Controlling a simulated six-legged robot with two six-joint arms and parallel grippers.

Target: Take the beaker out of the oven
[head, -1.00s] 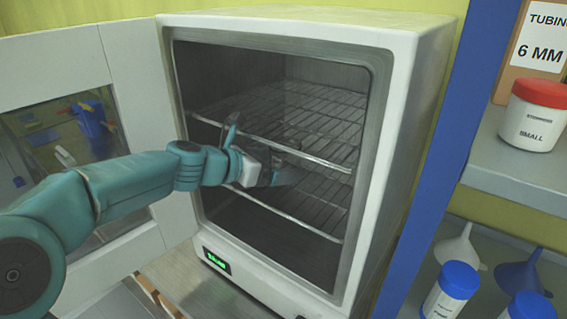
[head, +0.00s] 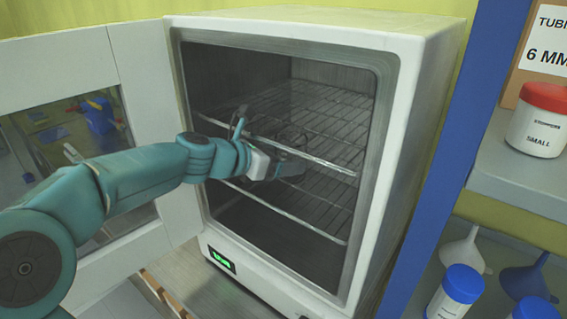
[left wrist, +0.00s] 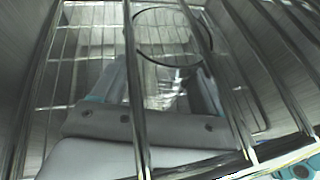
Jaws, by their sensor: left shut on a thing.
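The beaker is clear glass and hard to make out in the head view. In the left wrist view its round dark rim (left wrist: 172,36) shows beyond the wire bars. The oven (head: 418,85) stands open, with an upper wire shelf (head: 330,118) and a lower wire shelf (head: 318,200). My left gripper (head: 288,168) is inside the oven between the two shelves, shut on the beaker. In the left wrist view, the gripper fingers (left wrist: 160,98) reach to the beaker, and shelf bars cross in front. My right gripper is not in view.
The oven door (head: 140,90) is swung open to the left, behind my left arm. A blue post (head: 455,140) and shelving with a red-lidded jar (head: 538,120) and blue-capped bottles (head: 455,292) stand close on the right.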

